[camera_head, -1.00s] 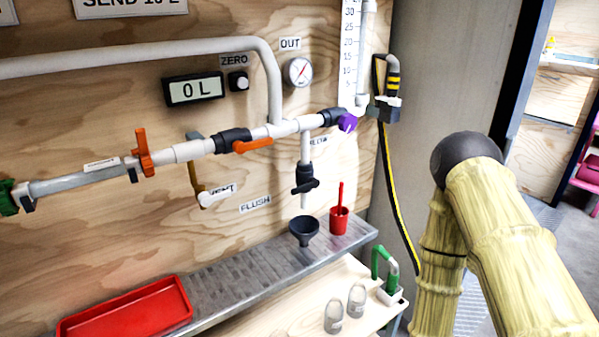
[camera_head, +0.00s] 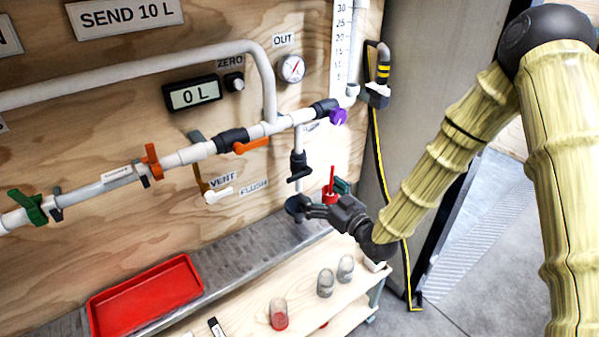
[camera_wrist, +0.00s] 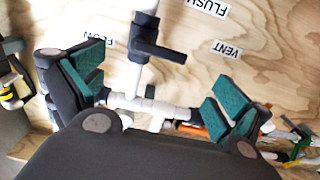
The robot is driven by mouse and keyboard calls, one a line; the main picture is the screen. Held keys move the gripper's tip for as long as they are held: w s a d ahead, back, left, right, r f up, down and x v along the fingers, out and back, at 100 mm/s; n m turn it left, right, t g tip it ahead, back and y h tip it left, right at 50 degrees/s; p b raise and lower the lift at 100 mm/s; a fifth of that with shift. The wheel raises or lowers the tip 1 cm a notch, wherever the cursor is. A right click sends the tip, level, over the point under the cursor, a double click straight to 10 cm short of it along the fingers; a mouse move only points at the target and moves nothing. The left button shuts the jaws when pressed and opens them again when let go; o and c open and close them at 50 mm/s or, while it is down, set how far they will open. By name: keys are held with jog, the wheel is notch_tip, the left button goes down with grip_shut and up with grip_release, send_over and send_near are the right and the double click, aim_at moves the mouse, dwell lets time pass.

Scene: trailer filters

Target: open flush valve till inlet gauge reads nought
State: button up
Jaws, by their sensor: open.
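The flush valve (camera_head: 299,168) has a black lever and sits on a white vertical branch pipe below the main pipe, right of the FLUSH label (camera_head: 254,187). It also shows in the wrist view (camera_wrist: 152,45), upside down, ahead of my gripper. My gripper (camera_head: 327,199) is open, with teal finger pads, just below and right of the valve. Its fingers (camera_wrist: 160,85) are apart and hold nothing. A round gauge labelled OUT (camera_head: 291,68) is on the wall; its reading is too small to tell. No inlet gauge is seen.
A red tray (camera_head: 146,295) lies on the shelf.

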aim_at(300, 176)
jog(key=p+x, duration=0.2)
jog(key=x, duration=0.7)
jog(key=shift+w+a, duration=0.15)
jog(key=c, duration=1.5)
jog(key=shift+o, duration=0.2)
